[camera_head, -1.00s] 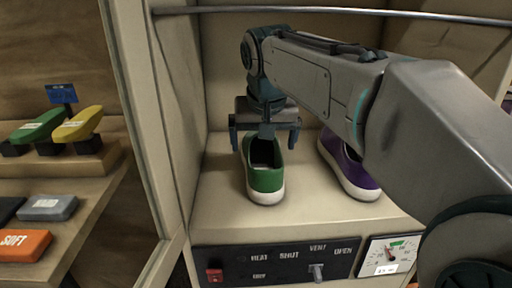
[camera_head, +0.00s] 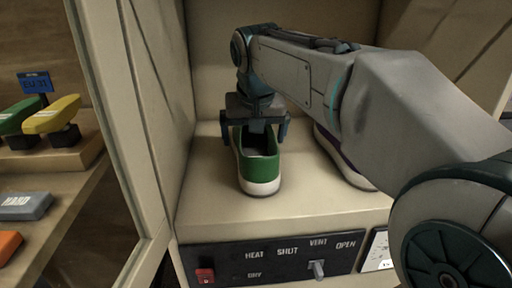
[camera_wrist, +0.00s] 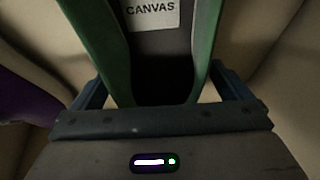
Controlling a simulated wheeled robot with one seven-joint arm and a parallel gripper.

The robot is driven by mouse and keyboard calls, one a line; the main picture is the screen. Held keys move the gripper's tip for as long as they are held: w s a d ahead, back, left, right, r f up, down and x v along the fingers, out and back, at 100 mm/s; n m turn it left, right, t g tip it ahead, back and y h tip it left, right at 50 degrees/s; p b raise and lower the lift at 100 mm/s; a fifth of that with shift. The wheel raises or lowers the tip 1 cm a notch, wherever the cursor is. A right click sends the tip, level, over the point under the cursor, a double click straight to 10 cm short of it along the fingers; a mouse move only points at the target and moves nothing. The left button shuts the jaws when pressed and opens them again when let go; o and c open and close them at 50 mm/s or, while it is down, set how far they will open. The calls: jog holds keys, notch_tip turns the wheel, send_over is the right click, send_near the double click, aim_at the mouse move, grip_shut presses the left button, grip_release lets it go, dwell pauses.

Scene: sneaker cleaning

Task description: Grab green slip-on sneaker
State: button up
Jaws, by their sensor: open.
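The green slip-on sneaker (camera_head: 258,166) stands upright on the cabinet floor, with a white sole and its opening facing up. My gripper (camera_head: 254,135) is open directly over it, with one finger on each side of the shoe. In the wrist view the sneaker (camera_wrist: 204,60) lies between the two open fingers of my gripper (camera_wrist: 150,95), and a "CANVAS" label shows inside it. Whether the fingers touch the shoe's sides I cannot tell.
A purple sneaker (camera_head: 341,160) stands to the right, partly hidden by my arm. A control panel (camera_head: 275,262) with switches runs along the cabinet's front. At left, beyond the cabinet frame, a shelf holds yellow (camera_head: 52,114) and green brushes and grey (camera_head: 25,206) and orange blocks.

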jog(key=shift+a, duration=0.1)
jog(key=c, duration=1.3)
jog(key=shift+r, duration=0.2)
